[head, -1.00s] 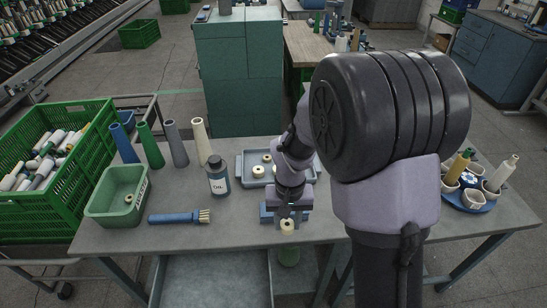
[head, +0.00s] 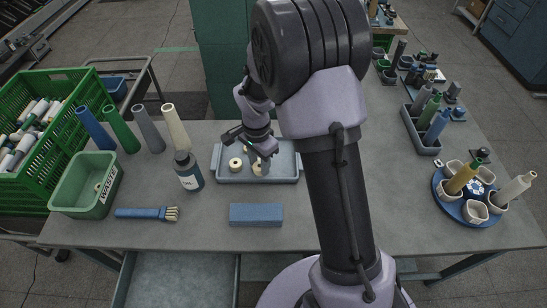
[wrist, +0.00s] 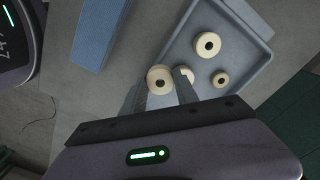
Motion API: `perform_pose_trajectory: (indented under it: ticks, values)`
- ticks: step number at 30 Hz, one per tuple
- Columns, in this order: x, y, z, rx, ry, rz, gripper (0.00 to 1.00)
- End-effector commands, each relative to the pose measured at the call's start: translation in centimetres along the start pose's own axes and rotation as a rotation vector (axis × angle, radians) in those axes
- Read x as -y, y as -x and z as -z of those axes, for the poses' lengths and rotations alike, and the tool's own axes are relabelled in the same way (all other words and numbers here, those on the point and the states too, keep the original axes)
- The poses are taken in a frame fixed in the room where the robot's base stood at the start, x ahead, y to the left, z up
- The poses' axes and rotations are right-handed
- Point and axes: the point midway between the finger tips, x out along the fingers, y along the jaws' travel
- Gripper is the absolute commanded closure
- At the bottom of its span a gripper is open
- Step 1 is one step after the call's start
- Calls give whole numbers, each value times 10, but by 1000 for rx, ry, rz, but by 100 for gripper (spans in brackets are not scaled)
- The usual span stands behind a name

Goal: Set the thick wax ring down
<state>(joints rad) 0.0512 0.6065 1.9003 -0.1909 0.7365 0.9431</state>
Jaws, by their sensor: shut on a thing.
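My gripper (wrist: 162,88) is shut on the thick wax ring (wrist: 159,79), a cream ring with a dark hole, held between the fingertips. In the head view my gripper (head: 258,165) is over the grey-blue tray (head: 232,179), partly covering what lies there. The wrist view shows the tray (wrist: 262,82) with two cream rings lying flat, a larger ring (wrist: 208,44) and a smaller ring (wrist: 220,79). Another ring (wrist: 188,72) is partly hidden behind the right finger. I cannot tell how high the held ring is above the tray.
A blue block (head: 256,215) lies in front of the tray. A round blue holder with cups (head: 468,208) is at the right. The front of the table is mostly clear.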

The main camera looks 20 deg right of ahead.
Motion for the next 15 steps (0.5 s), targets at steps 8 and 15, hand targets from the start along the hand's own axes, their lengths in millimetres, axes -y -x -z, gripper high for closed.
perform_pose_trajectory:
  ticks: [8, 15]
  values:
    - [-9, -6, 60, 0, 0, 1, 100]
    - [-12, -40, 74, 1, 4, -1, 100]
